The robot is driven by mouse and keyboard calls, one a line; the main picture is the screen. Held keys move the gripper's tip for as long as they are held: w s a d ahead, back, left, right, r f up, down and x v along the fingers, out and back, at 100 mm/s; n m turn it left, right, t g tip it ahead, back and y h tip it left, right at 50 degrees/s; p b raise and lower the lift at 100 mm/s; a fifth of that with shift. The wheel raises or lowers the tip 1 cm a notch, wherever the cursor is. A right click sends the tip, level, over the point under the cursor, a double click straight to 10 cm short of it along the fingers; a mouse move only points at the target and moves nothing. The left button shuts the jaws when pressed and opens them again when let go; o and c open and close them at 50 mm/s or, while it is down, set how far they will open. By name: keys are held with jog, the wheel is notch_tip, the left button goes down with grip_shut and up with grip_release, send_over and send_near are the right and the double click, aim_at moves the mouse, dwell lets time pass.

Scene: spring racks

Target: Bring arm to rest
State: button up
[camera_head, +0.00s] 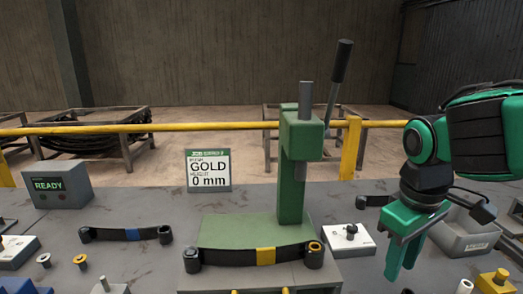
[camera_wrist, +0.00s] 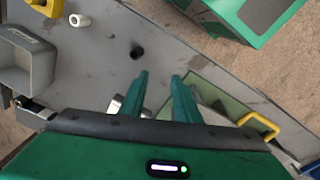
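My arm reaches in from the right in the head view, and my gripper (camera_head: 402,272) points down over the right part of the bench. In the wrist view my gripper (camera_wrist: 160,75) has its two green fingers apart with nothing between them. A dark leaf spring with a gold band (camera_head: 265,256) lies on the green press (camera_head: 292,180), to the left of my gripper. Another dark spring with a blue band (camera_head: 126,235) lies on the bench at the left.
A sign (camera_head: 208,170) reads GOLD, 0 mm. A box (camera_head: 62,185) reads READY. A white switch plate (camera_head: 348,240) and a grey bin (camera_head: 468,241) stand near my gripper; the bin (camera_wrist: 25,65) also shows in the wrist view. A yellow rail (camera_head: 150,128) runs behind the bench.

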jog(key=s+d+f+m, duration=0.3)
jog(key=s+d+m, duration=0.2)
jog(key=d, duration=0.2)
jog(key=s+d+f+m+y, duration=0.1)
jog(key=s+d+f+m, duration=0.2)
jog(key=s+d+m, duration=0.2)
jog(key=shift+s+d+m+g, duration=0.35)
jog(key=shift+d+m, duration=0.35)
jog(key=shift+d, duration=0.4)
jog(key=shift+w, duration=0.15)
jog(key=shift+w+f, duration=0.25)
jog(key=shift+w, duration=0.25)
